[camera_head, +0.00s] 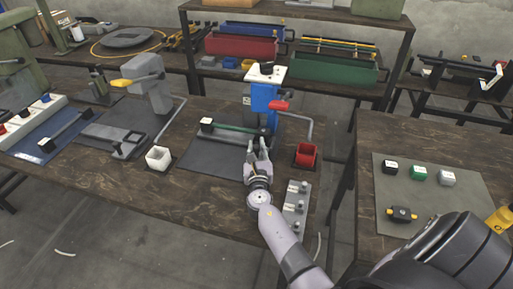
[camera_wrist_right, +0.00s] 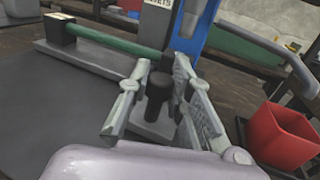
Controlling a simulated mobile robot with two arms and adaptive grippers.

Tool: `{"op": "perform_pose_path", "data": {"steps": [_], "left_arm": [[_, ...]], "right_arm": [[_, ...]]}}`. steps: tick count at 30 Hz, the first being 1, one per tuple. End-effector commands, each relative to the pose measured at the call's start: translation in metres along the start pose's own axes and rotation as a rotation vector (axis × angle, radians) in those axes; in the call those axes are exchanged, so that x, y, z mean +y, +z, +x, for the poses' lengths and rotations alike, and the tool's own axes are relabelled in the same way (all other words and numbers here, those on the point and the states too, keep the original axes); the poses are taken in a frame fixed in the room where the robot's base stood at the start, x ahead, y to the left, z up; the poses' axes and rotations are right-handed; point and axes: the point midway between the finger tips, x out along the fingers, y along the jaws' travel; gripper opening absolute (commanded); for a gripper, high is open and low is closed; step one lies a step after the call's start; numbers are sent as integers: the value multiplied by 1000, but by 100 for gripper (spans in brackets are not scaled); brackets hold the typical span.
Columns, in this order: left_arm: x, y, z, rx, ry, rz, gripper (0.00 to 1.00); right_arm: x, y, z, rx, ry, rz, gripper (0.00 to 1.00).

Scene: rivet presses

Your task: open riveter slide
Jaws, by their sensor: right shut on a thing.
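The blue riveter (camera_head: 262,100) with a white top and red lever stands toward the back of the middle table. Its green bar (camera_head: 232,127) runs left to a black-and-white end block (camera_head: 207,122); the bar also shows in the right wrist view (camera_wrist_right: 112,44). My right gripper (camera_head: 258,152) is in front of the riveter, near the bar's right end. In the right wrist view its fingers (camera_wrist_right: 158,95) are closed around an upright black knob (camera_wrist_right: 157,88) on a light metal block. The gripper partly hides the knob's mount. My left gripper is not in view.
A red bin (camera_head: 306,154) stands close to the right of my right gripper, and a button panel (camera_head: 296,200) lies in front of it. A white bin (camera_head: 158,158) and a grey press (camera_head: 148,85) stand left. The dark mat (camera_head: 205,155) left of the gripper has clear room.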

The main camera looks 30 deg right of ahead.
Motion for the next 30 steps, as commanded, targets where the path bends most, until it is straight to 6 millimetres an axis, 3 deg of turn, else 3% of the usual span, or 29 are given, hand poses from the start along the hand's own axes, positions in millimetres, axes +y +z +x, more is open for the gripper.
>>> {"op": "perform_pose_path", "data": {"steps": [15,17,27,30], "left_arm": [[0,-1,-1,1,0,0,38],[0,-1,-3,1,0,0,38],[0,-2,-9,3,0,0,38],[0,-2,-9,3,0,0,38]], "right_arm": [[2,-1,-5,2,1,0,0],[4,-1,-14,3,2,-1,0],[32,-2,-97,5,2,-1,0],[36,-2,-111,4,1,0,0]]}}
